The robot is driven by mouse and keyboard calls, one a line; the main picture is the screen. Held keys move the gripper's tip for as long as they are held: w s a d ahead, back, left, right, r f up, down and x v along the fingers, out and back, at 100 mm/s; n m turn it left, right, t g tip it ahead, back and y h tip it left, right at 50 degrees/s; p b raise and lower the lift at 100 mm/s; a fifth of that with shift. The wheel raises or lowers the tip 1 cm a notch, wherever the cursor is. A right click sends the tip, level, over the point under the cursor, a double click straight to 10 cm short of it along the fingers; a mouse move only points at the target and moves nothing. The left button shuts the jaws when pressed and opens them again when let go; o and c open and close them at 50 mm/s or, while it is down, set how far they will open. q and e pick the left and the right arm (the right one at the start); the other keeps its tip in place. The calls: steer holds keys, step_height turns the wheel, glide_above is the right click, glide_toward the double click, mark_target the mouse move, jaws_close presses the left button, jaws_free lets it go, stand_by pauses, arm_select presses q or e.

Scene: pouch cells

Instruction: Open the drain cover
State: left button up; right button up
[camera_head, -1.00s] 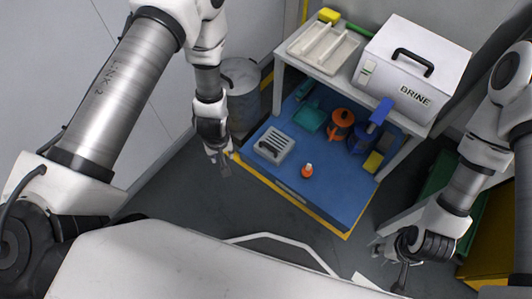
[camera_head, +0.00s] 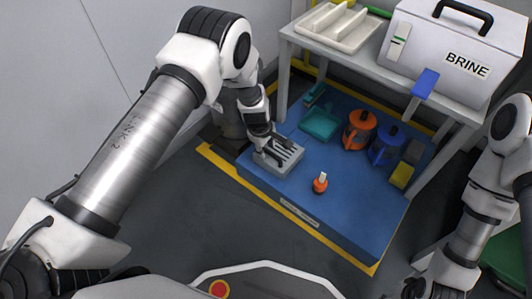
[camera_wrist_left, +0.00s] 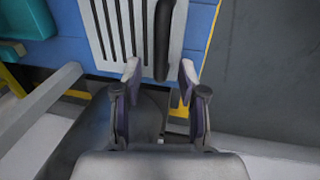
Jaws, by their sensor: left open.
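The drain cover (camera_head: 290,161) is a light grey slotted plate on the left part of the blue platform. In the left wrist view the drain cover (camera_wrist_left: 113,30) fills the top middle, with its dark slots and a black bar handle (camera_wrist_left: 163,38). My left gripper (camera_head: 271,141) is over the cover in the head view. In the left wrist view the left gripper (camera_wrist_left: 159,80) is open, and the handle's near end lies between the lines of its two fingertips. No contact is visible. My right gripper (camera_head: 415,287) is partly cut off at the bottom right; its jaws are unclear.
The blue platform (camera_head: 345,217) also holds an orange bottle (camera_head: 320,185), an orange jug (camera_head: 360,128), a blue jug (camera_head: 386,147), a teal tray (camera_head: 320,123) and a yellow item (camera_head: 401,176). A white table with a BRINE box (camera_head: 440,55) stands behind. Floor in front is clear.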

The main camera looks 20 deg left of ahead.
arm_select(q)
steer(key=shift+f, duration=0.4)
jaws_close()
steer(key=shift+r, duration=0.15)
